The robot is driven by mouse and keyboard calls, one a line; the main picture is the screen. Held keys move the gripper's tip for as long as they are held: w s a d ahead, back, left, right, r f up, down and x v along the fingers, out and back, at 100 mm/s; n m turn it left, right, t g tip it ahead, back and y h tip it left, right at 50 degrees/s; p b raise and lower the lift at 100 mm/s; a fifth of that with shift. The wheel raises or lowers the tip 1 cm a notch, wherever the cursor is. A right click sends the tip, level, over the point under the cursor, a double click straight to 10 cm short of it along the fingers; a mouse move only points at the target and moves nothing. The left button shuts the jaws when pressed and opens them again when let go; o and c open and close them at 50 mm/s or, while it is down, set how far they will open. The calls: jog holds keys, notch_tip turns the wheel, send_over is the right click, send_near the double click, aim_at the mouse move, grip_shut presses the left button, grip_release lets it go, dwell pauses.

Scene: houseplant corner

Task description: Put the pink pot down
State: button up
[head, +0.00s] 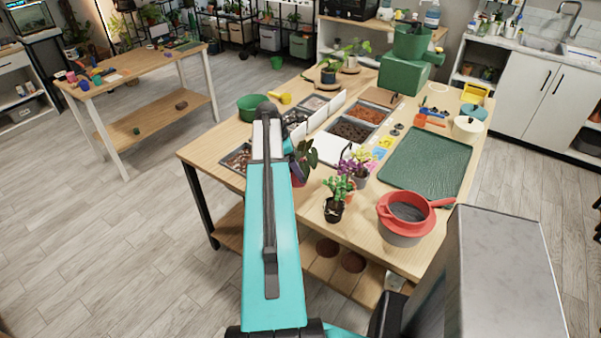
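A dark-leaved plant stands in a pinkish-red pot (298,180), just right of my turquoise arm and partly hidden by it. The pot is at or over the near edge of the wooden worktable (222,147); I cannot tell whether it rests on the top or is held. My gripper is hidden behind my own arm links, so its fingers and anything between them do not show.
Right of the pot stand a green plant in a black pot (334,211) and flowering plants (362,160). A red sieve on a bowl (405,209) is at the front right. The green mat (427,165) is bare. Soil trays (352,130) lie behind.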

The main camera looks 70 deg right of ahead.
jog(key=shift+b+v, duration=1.05)
jog(key=shift+v, duration=2.8)
